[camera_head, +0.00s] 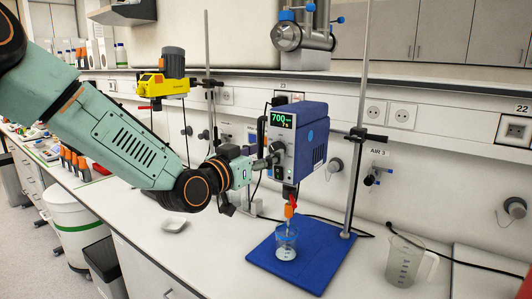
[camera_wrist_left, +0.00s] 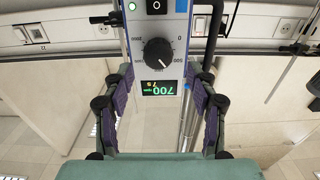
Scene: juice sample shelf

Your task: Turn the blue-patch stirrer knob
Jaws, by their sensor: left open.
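The blue-patch stirrer (camera_head: 312,142) is a blue box with a pale front, clamped on a stand, with a green display reading 700. In the left wrist view its black round knob (camera_wrist_left: 158,52) sits on the grey front panel above the upside-down display (camera_wrist_left: 159,88). My left gripper (camera_head: 268,161) is at the stirrer's front in the head view, covering part of the panel. In the left wrist view its purple-padded fingers (camera_wrist_left: 160,92) are spread wide either side of the panel, with nothing between the pads touching the knob. My right gripper is in neither view.
A glass beaker (camera_head: 286,244) with clear liquid stands on the stirrer's blue base (camera_head: 310,276), under the shaft. An empty plastic jug (camera_head: 405,262) stands at right. A yellow stirrer (camera_head: 163,85) is on another stand behind my arm. The stand rod (camera_head: 356,150) is close right of the stirrer.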

